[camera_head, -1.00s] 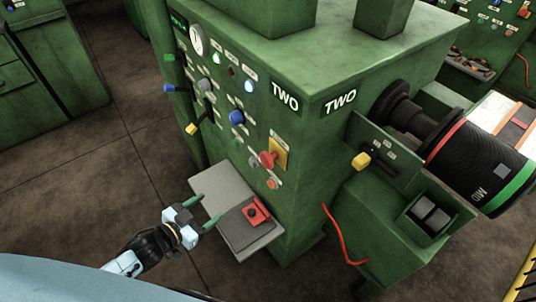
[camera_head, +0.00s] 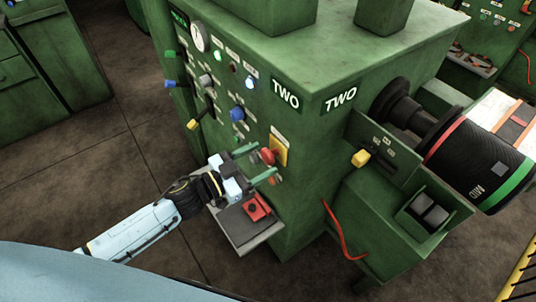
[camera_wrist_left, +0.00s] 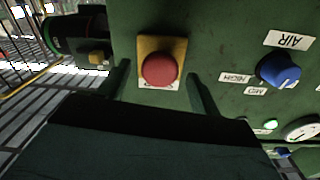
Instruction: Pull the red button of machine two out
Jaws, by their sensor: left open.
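Machine two (camera_head: 325,60) is a green cabinet with white "TWO" labels on its front and side. Its red button (camera_head: 267,155) is a round mushroom head on a yellow plate (camera_head: 281,150) at the lower right of the front panel. My left gripper (camera_head: 258,164) is open, with its green fingers pointing at the panel, one above and one below the button. In the left wrist view the red button (camera_wrist_left: 160,69) lies between the two fingers (camera_wrist_left: 160,92), a little beyond their tips. I cannot tell whether either finger touches it. My right gripper is not in view.
A grey shelf (camera_head: 240,236) with a red box (camera_head: 257,208) sticks out just below my left gripper. Blue knobs (camera_head: 238,114) and a yellow-tipped lever (camera_head: 193,124) are left of the button. A black cylinder (camera_head: 470,160) juts from the machine's right side.

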